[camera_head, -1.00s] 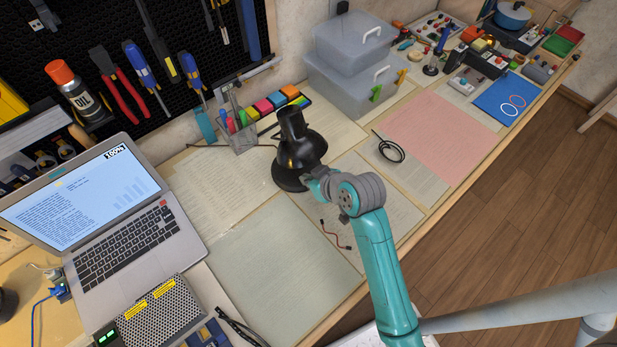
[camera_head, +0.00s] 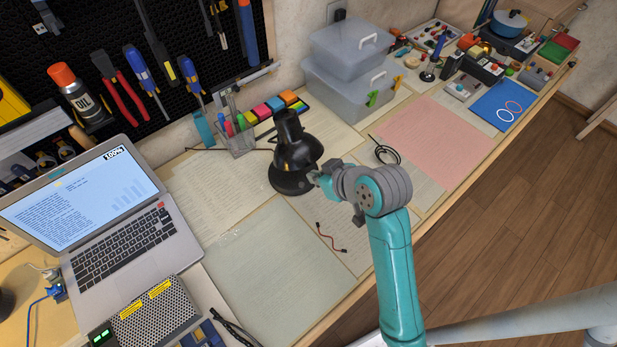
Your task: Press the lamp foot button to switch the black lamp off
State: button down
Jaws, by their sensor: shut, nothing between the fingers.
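The black lamp (camera_head: 296,154) stands upright on the workbench, in the middle of the head view. Its round black foot (camera_head: 285,184) shows at the left below the shade. The foot button cannot be made out. My gripper (camera_head: 317,178) is just right of the lamp, near the right side of its foot. It is shut and empty, and largely hidden behind my grey wrist. I cannot tell whether it touches the foot. No clear glow shows under the shade.
A laptop (camera_head: 120,215) stands at the left. A pen holder (camera_head: 237,140) and coloured blocks (camera_head: 268,110) stand behind the lamp. A black cable coil (camera_head: 386,154) and a thin red-black wire (camera_head: 330,240) lie nearby. The pale green sheet (camera_head: 275,262) in front is clear.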

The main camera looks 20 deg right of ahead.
jog(key=v, duration=0.3)
jog(key=shift+s+r, duration=0.1)
jog(key=shift+r, duration=0.1)
dwell(0.4)
